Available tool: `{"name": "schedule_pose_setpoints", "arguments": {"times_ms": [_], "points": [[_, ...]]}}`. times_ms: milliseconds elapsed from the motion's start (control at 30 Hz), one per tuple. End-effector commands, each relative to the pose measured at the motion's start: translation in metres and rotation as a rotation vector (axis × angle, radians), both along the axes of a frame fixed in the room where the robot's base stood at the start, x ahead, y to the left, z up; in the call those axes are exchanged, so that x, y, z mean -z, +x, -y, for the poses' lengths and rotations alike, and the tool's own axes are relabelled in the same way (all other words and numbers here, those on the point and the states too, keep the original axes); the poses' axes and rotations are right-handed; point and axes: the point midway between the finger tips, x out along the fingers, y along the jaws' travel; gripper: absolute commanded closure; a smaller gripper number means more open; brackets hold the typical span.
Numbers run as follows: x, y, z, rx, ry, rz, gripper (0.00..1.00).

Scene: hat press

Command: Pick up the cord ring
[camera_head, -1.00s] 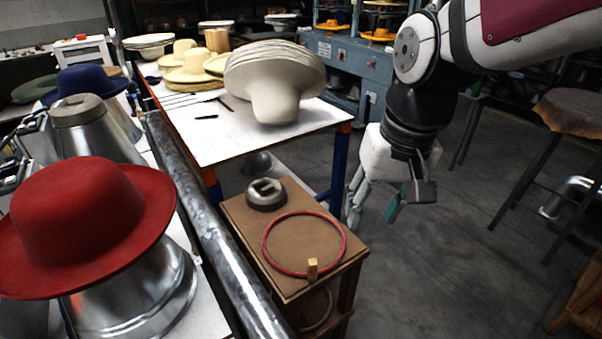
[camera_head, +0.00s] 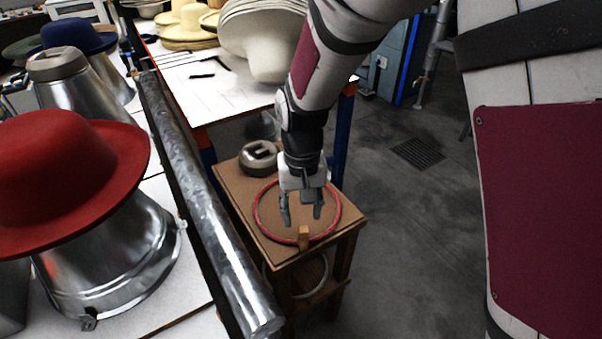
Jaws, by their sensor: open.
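The cord ring (camera_head: 336,219) is a thin red hoop lying flat on the brown top of a small wooden stand (camera_head: 236,190). My gripper and wrist hide part of the ring's far side.
A round grey metal weight (camera_head: 258,160) sits at the stand's back corner. A thick metal rail (camera_head: 195,180) runs along the stand's left. A red hat (camera_head: 75,175) on a metal form is farther left. A table with cream hats (camera_head: 262,40) stands behind. Floor to the right is clear.

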Motion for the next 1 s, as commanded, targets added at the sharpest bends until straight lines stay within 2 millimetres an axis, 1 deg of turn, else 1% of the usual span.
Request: {"name": "schedule_pose_setpoints", "arguments": {"times_ms": [33, 100, 267, 500, 600, 700, 900, 933, 967, 1000], "points": [[0.008, 0.0, 0.0, 0.0, -0.001, -0.001, 0.58], [0.014, 0.0, 0.001, 0.0, -0.001, -0.001, 0.58], [0.022, 0.0, 0.001, -0.001, -0.001, -0.001, 0.58], [0.056, 0.001, 0.003, 0.0, -0.002, -0.002, 0.58], [0.066, 0.001, 0.003, 0.0, -0.002, 0.0, 0.58], [0.07, 0.001, 0.003, 0.0, -0.002, 0.001, 0.58], [0.07, 0.001, 0.003, 0.0, -0.001, 0.002, 0.58], [0.07, 0.001, 0.003, 0.0, -0.001, 0.002, 0.63], [0.07, 0.001, 0.003, 0.0, -0.001, 0.002, 0.7], [0.07, 0.001, 0.003, 0.0, -0.001, 0.002, 0.79]]}}
